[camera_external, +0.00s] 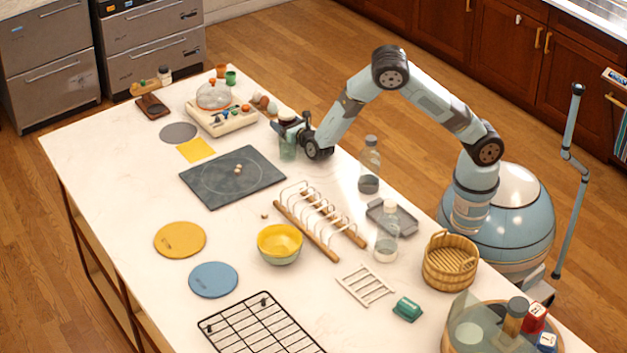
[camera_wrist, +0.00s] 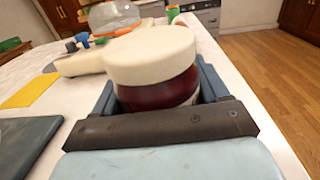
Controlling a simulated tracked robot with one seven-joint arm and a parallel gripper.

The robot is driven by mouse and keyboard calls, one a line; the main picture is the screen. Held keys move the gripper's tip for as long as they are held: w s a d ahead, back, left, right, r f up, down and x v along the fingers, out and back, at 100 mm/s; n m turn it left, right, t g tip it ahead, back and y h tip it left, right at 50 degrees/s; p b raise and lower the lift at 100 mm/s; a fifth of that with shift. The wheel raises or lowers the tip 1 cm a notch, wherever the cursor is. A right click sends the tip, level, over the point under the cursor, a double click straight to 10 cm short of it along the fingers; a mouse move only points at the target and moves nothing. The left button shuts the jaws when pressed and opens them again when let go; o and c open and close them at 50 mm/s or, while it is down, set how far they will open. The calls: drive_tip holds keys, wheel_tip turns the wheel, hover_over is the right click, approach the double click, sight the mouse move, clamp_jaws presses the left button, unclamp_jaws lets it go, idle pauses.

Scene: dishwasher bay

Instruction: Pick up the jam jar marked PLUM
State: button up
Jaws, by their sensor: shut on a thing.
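A jam jar (camera_wrist: 158,88) with a cream lid and dark red contents stands between my jaws in the wrist view. No label wording can be read, so I cannot tell whether it is marked PLUM. My gripper (camera_wrist: 160,98) is shut on this jar, with a blue-grey finger on each side. In the external view my gripper (camera_external: 289,128) is low over the far right edge of the counter, beside the cream board. There the jar is largely hidden by the gripper and hard to make out. I cannot tell whether its base touches the counter.
A cream board (camera_external: 222,122) with a clear dome (camera_external: 213,95) stands just left of my gripper. A dark slate (camera_external: 233,178) lies nearer the camera. A clear bottle (camera_external: 369,165) and a wooden rack (camera_external: 320,222) stand to the right.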

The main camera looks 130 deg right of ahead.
drive_tip(key=c, duration=0.7)
drive_tip(key=shift+r, duration=0.1)
